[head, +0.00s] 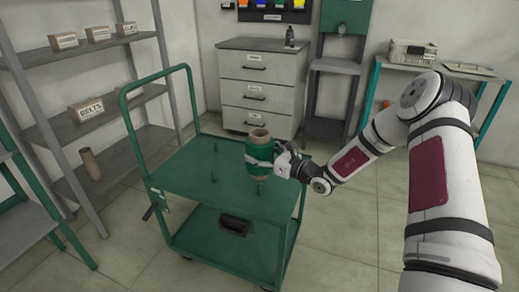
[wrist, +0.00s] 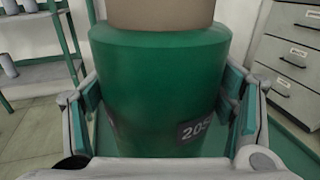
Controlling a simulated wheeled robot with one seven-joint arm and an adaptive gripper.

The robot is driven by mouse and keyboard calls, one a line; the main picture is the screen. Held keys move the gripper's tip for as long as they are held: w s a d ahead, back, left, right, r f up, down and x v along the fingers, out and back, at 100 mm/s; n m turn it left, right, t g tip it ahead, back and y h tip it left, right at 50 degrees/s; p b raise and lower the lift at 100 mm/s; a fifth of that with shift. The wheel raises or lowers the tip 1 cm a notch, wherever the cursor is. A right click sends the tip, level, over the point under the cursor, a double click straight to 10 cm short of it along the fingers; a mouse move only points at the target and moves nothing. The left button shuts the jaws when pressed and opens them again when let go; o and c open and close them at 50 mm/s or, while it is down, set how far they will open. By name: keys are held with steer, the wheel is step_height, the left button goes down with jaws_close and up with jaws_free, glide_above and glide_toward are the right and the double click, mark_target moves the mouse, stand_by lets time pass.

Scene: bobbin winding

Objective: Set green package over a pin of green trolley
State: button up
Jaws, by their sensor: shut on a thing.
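One pin (head: 259,189) shows just below the package, and another pin (head: 212,177) stands to the left. I cannot tell whether the tube is around a pin or above it.
The trolley's handle (head: 125,108) rises at its left. A dark box (head: 234,225) lies on its lower shelf. Grey drawers (head: 262,90) stand behind, and shelves with boxes (head: 87,109) stand at the left. The left part of the deck is free except for pins.

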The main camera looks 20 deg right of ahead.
mark_target(266, 177)
steer(key=shift+w+f+b, duration=0.1)
steer(key=shift+f+b, duration=1.5)
steer(key=shift+f, duration=2)
steer(key=shift+f+b, duration=0.6)
steer(key=shift+f, duration=0.6)
steer(key=o, duration=1.5)
steer(key=shift+c, duration=0.2)
